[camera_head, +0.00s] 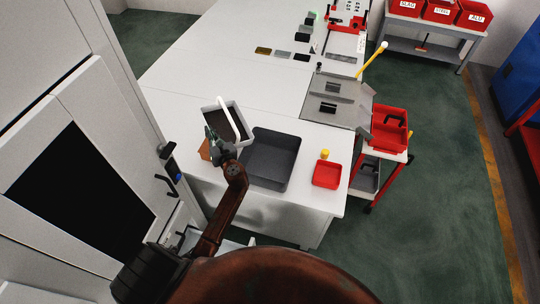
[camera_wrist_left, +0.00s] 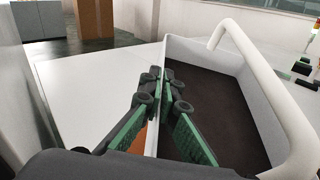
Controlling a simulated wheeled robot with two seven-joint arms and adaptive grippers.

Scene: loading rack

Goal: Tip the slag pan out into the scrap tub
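The slag pan (camera_head: 241,108) is a light grey, open box with a white arched handle and a dark brown inside. It is at the table's left side, up against the dark grey tub, which I take as the scrap tub (camera_head: 272,176). My left gripper (camera_head: 211,137) has one finger inside and one outside the pan's near wall, pinching its rim. The left wrist view shows the fingers (camera_wrist_left: 157,92) close together on the wall of the pan (camera_wrist_left: 262,100). I cannot tell whether the pan is clear of the table. The tub looks empty. My right gripper is out of view.
A small red tray (camera_head: 327,176) and a yellow item (camera_head: 324,154) are right of the tub. A grey metal plate (camera_head: 318,100) lies behind. A red bin (camera_head: 389,128) sits on a cart at right. A white cabinet (camera_head: 88,98) closes the left side.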

